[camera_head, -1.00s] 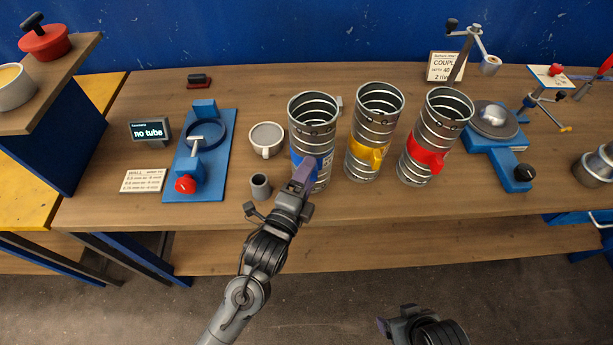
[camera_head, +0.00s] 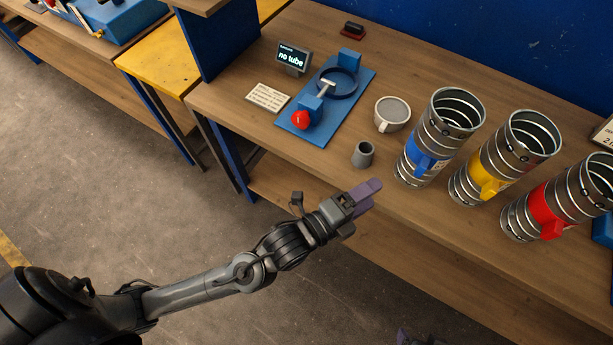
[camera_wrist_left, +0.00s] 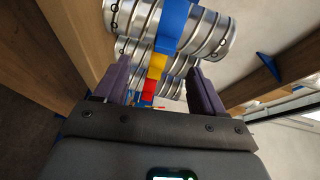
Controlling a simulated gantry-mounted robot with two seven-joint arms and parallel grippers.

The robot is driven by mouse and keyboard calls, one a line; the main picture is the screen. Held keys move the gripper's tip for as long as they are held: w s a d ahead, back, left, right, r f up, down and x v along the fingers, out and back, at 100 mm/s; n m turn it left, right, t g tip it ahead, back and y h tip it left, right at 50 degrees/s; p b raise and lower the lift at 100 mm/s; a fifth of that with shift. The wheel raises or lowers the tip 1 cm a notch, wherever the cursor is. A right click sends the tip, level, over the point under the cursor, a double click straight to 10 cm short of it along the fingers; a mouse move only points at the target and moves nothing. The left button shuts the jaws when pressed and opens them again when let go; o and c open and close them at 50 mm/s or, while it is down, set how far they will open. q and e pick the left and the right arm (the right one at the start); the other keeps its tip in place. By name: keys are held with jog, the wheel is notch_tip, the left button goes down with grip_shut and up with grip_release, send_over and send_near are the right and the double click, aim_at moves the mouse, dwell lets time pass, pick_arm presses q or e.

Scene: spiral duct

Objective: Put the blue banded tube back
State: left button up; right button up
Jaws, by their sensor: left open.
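The blue banded tube (camera_head: 441,136) is a ribbed metal duct with a blue band and handle. It stands upright on the wooden bench, leftmost of three tubes. In the left wrist view the blue banded tube (camera_wrist_left: 143,17) is the nearest tube, across the top. My left gripper (camera_head: 361,206) is open and empty, in front of the bench edge and apart from the tube. Its purple fingers frame the left wrist view (camera_wrist_left: 159,82). My right gripper (camera_head: 415,337) shows only as a dark tip at the bottom edge.
A yellow banded tube (camera_head: 517,142) and a red banded tube (camera_head: 570,197) stand to its right. A grey cup (camera_head: 363,154) and a white mug (camera_head: 392,113) stand to its left. Beyond are a blue ring fixture (camera_head: 327,104) and a display (camera_head: 293,57) reading "no tube".

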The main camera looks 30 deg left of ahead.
pick_arm(q)
jog(key=s+a+f+n+g+y, duration=0.6)
jog(key=s+a+f+n+g, duration=0.6)
jog(key=s+a+f+n, duration=0.3)
jog(key=s+a+n, duration=0.2)
jog(key=n, duration=0.2)
jog(key=shift+s+n+y, duration=0.15)
jog(key=shift+n+y, duration=0.25)
jog(key=shift+a, duration=0.1)
notch_tip(320, 180, up, 32)
jog(key=p, duration=3.2)
jog(key=shift+r, duration=0.2)
